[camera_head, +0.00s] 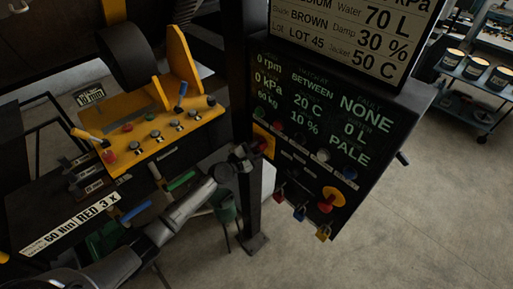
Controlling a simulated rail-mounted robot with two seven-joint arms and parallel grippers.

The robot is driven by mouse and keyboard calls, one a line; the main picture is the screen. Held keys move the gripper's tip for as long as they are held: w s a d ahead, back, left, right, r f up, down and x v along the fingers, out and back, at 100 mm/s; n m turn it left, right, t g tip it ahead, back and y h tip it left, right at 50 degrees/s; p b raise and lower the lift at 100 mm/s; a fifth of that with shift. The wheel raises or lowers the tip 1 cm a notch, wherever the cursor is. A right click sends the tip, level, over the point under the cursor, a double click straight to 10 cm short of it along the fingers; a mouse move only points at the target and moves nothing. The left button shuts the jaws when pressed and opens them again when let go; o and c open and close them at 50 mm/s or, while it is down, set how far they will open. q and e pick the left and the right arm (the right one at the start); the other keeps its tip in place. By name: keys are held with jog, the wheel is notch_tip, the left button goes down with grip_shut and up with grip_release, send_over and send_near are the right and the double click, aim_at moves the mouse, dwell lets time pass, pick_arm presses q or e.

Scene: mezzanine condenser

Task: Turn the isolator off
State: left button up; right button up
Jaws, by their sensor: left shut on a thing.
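A black control panel (312,135) stands at the centre right. On its left edge is a yellow plate (265,134) with a red handle (261,146), which looks like the isolator. My left gripper (250,151) reaches in from the lower left and is shut on this red handle, partly covering it. The handle's exact angle is hard to tell. A second red knob (328,203) on a yellow backing sits at the panel's lower right, clear of the gripper. My right gripper is not in view.
Coloured padlocks (300,213) hang along the panel's lower edge. A dark post (250,205) stands just below the gripper. A yellow console (155,140) with levers and buttons is at the left. Open floor (420,220) lies at the right, with a cart of tins (475,75) beyond.

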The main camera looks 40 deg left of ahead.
pick_arm(q)
jog(key=m, duration=0.1)
jog(key=m+b, duration=0.1)
jog(key=m, duration=0.2)
jog(key=shift+d+f, duration=0.1)
jog(key=shift+f, duration=0.15)
jog(key=m, duration=0.2)
jog(key=m+b, duration=0.1)
jog(key=m, duration=0.1)
jog(key=shift+f+m+b, duration=0.2)
jog(key=shift+m+b, duration=0.1)
jog(key=shift+m, duration=0.1)
jog(key=m+b, duration=0.1)
jog(key=m, duration=0.3)
jog(key=shift+f, duration=0.15)
jog(key=shift+f+m, duration=0.1)
jog(key=shift+m, duration=2)
jog(key=o, duration=0.9)
